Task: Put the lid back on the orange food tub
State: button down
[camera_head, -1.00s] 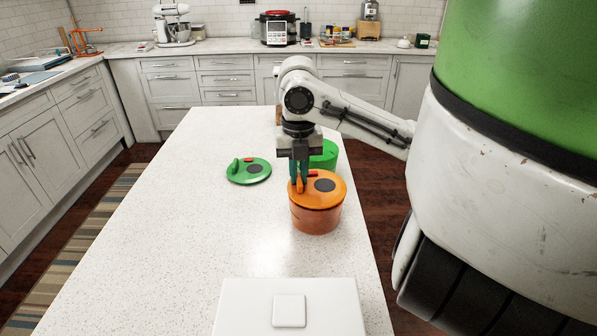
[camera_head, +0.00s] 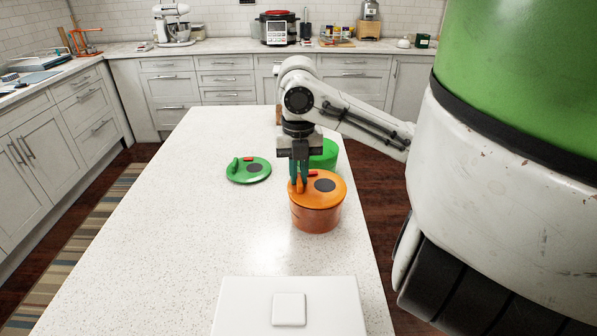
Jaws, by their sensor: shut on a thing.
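The orange tub (camera_head: 316,219) stands on the white island worktop, right of the middle of the view. The orange lid (camera_head: 326,198) lies over the tub's mouth and looks about level. It has a dark round patch, a small red piece and an upright orange handle (camera_head: 297,186) at its left side. My gripper (camera_head: 299,183) points down over the left part of the lid, its teal fingers shut on that handle. Whether the lid is fully seated on the rim I cannot tell.
A green tub (camera_head: 326,154) stands behind my gripper, partly hidden. A green lid (camera_head: 249,171) lies on the worktop (camera_head: 160,240) to the left. A white box (camera_head: 245,306) stands at the near edge. The worktop's left part is clear.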

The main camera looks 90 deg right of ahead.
jog(key=c, duration=1.1)
grip_release()
jog(key=shift+o, duration=0.4)
jog(key=o, duration=0.4)
jog(key=shift+r+p, duration=3.05)
jog(key=shift+r, duration=0.5)
jog(key=shift+c, duration=0.4)
